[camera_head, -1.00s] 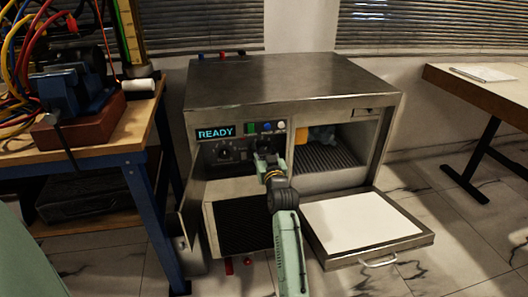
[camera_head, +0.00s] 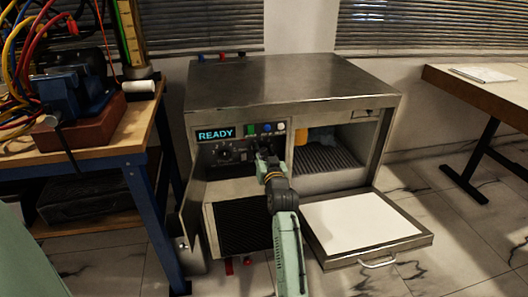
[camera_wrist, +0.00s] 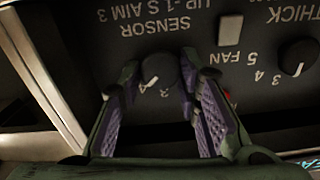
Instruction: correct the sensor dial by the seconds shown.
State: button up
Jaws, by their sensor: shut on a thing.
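The sensor dial (camera_wrist: 160,72) is a dark round knob under the upside-down printed words "SENSOR UP -1 S AIM 3" (camera_wrist: 160,25) in the wrist view. Its white pointer mark lies close to a printed 4 (camera_wrist: 143,91). My gripper (camera_wrist: 160,76) is shut on this dial, with one purple-padded finger on each side. In the head view my gripper (camera_head: 264,160) is at the front panel (camera_head: 204,155) of the steel cabinet, and it hides the dial there. The panel display (camera_head: 216,133) reads READY.
Another knob (camera_wrist: 298,57) and a pale switch (camera_wrist: 230,30) are beside my gripper. An orange thing (camera_head: 300,137) is in the open compartment. A cluttered workbench (camera_head: 90,170) stands left.

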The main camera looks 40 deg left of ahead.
jog(key=m+p, duration=0.1)
jog(key=m, duration=0.2)
jog(key=shift+r+m+p, duration=0.1)
jog(key=shift+m+p, duration=0.3)
jog(key=shift+w+m+p, duration=0.1)
jog(key=shift+m+p, duration=0.45)
jog(key=shift+m, duration=0.75)
jog(key=o, duration=1.1)
jog(key=shift+o, duration=0.2)
jog(key=v, duration=1.2)
